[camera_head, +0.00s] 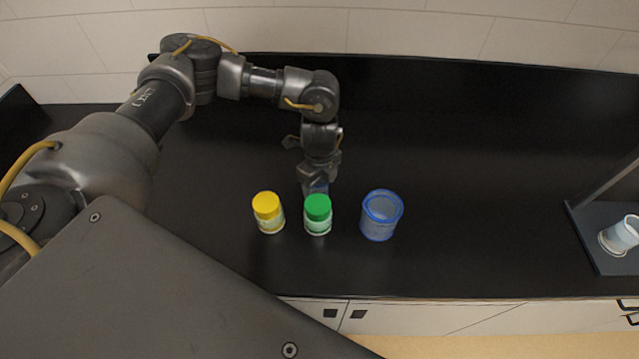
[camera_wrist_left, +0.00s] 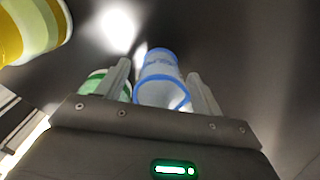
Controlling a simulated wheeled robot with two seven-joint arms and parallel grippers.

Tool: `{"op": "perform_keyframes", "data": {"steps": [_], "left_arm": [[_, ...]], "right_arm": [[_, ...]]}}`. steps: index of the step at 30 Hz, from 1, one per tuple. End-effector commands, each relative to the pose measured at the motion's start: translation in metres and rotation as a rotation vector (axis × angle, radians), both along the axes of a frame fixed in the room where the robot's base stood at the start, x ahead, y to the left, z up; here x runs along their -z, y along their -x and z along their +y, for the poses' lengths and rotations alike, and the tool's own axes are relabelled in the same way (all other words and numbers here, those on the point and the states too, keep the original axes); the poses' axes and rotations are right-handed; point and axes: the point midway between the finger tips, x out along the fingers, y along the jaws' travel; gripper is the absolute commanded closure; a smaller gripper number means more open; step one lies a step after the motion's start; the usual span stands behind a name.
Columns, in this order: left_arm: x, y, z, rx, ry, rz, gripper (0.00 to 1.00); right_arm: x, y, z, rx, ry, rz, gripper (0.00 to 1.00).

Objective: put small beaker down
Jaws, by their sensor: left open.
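The small beaker (camera_wrist_left: 158,68), bluish and clear with blue bands, shows between the two fingers in the left wrist view. In the head view only a bit of it (camera_head: 316,187) shows, under my left gripper (camera_head: 318,176) and behind the green-capped jar (camera_head: 318,214). My left gripper (camera_wrist_left: 160,90) points down and is open around the small beaker, a finger on each side. The beaker appears to stand on the black counter, but its base is hidden in the head view. My right gripper is not in view.
A yellow-capped jar (camera_head: 268,212) stands left of the green-capped jar, close in front of my gripper. A larger blue-rimmed beaker (camera_head: 381,216) stands to the right. A whitish cup (camera_head: 620,236) sits on a dark stand (camera_head: 598,253) at the far right. The counter between is clear.

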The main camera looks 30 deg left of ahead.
Motion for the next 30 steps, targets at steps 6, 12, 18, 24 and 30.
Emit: {"op": "perform_keyframes", "data": {"steps": [6,12,18,24,30], "left_arm": [[0.0080,0.0001,0.0003,0.001,0.000,0.000,0.33],[0.0078,0.0002,0.0002,0.001,0.000,0.000,0.45],[0.0075,0.0001,0.0002,0.001,0.000,0.000,0.71],[0.0074,0.0001,0.0002,0.001,0.000,0.000,0.84],[-0.0013,-0.0011,-0.0007,0.001,0.003,-0.003,0.84]], "right_arm": [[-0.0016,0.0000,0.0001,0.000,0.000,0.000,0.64],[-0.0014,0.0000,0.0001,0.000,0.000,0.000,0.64],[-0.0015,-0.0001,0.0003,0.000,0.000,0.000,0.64],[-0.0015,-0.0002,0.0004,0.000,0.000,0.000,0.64],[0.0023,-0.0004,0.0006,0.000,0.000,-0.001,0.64]]}}
